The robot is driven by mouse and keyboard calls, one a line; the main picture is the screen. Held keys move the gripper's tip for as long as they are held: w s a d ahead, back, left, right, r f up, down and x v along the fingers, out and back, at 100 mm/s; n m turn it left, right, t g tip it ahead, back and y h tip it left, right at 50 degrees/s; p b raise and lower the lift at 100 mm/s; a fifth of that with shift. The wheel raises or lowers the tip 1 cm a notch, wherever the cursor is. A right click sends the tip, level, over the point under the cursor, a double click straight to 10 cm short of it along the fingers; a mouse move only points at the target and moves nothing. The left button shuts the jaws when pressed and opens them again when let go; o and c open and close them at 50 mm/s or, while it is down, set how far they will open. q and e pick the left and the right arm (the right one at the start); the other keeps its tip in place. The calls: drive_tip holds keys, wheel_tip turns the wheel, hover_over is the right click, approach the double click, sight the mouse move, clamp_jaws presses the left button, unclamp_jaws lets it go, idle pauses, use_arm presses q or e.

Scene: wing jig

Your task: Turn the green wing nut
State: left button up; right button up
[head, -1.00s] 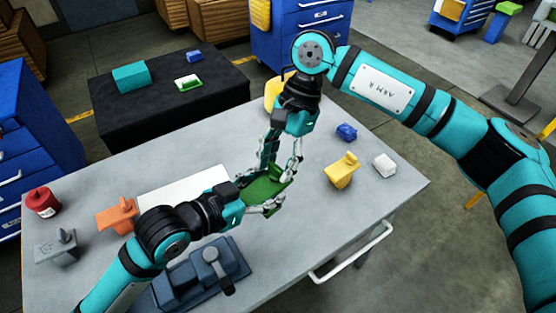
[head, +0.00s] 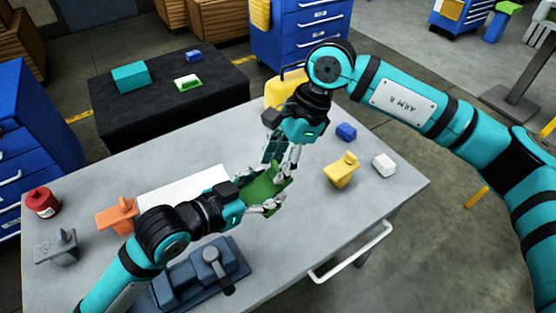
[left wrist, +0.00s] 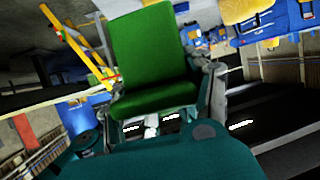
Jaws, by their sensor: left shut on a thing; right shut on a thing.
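A green block (head: 262,188) is held above the middle of the grey workbench. My left gripper (head: 266,190) is shut on it from the left. In the left wrist view the green block (left wrist: 152,58) sits between the left fingers, its broad flat face showing. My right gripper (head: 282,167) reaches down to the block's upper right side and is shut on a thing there. Its fingers hide most of that part, so the green wing nut is not clearly visible.
On the bench (head: 330,230) stand an orange block (head: 117,215), a grey block (head: 57,248), a yellow block (head: 341,172), a red can (head: 42,202), a blue-grey fixture (head: 198,275) and small blue (head: 346,131) and white (head: 384,165) pieces. The bench's right front is clear.

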drive_tip(key=m+t, duration=0.1)
drive_tip(key=m, duration=0.2)
drive_tip(key=m+t, duration=0.1)
drive_tip(key=m, duration=0.2)
drive_tip(key=shift+s+t, duration=0.1)
drive_tip(key=shift+t, duration=0.2)
drive_tip(key=m+t, duration=0.1)
drive_tip(key=m, duration=0.2)
drive_tip(key=m+t, duration=0.1)
drive_tip(key=m, duration=0.2)
drive_tip(key=shift+s+m+h, duration=0.1)
drive_tip(key=shift+m+h, duration=0.2)
drive_tip(key=shift+h, duration=0.1)
drive_tip(key=o, duration=1.2)
drive_tip(key=shift+c, duration=0.2)
drive_tip(key=v, duration=1.2)
drive_tip(key=shift+s+a, duration=0.1)
drive_tip(key=shift+a, duration=0.05)
